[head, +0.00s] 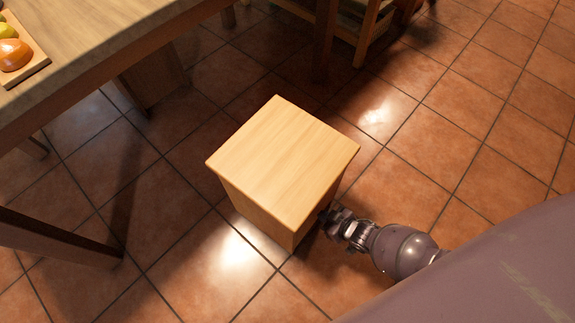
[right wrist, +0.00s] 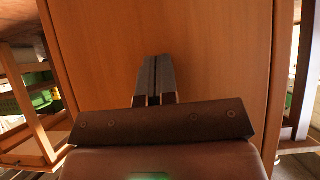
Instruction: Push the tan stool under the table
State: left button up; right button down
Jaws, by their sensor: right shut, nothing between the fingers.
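The tan stool (head: 283,150) is a box-shaped wooden block standing upright on the tiled floor in the middle of the head view. The wooden table (head: 110,45) is at the upper left, and the stool stands out in the open to the right of it. My right gripper (head: 327,214) is low beside the stool's right side, at or very near its face. In the right wrist view, the shut fingers (right wrist: 154,80) point at the stool's wooden side (right wrist: 215,50), which fills most of the picture. Whether they touch it is hard to tell. My left gripper is not in view.
A tray (head: 40,70) with fruit lies on the table. A table leg (head: 60,238) stands at the lower left, and a wooden support (head: 152,80) is under the table. A chair (head: 345,25) stands at the top. The floor between stool and table looks clear.

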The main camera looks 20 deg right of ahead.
jog(key=shift+w+a+r, duration=0.15)
jog(key=shift+w, duration=0.3)
jog(key=shift+w+a, duration=0.25)
jog(key=shift+w, duration=0.35)
jog(key=shift+w+a, duration=0.3)
jog(key=shift+w, duration=0.3)
jog(key=shift+w+a, duration=0.25)
jog(key=shift+w, duration=0.35)
jog(key=shift+w+a, duration=0.35)
jog(key=shift+w, duration=0.35)
jog(key=shift+w+a, duration=0.3)
jog(key=shift+w, duration=0.35)
jog(key=shift+w+a, duration=0.35)
jog(key=shift+w, duration=0.5)
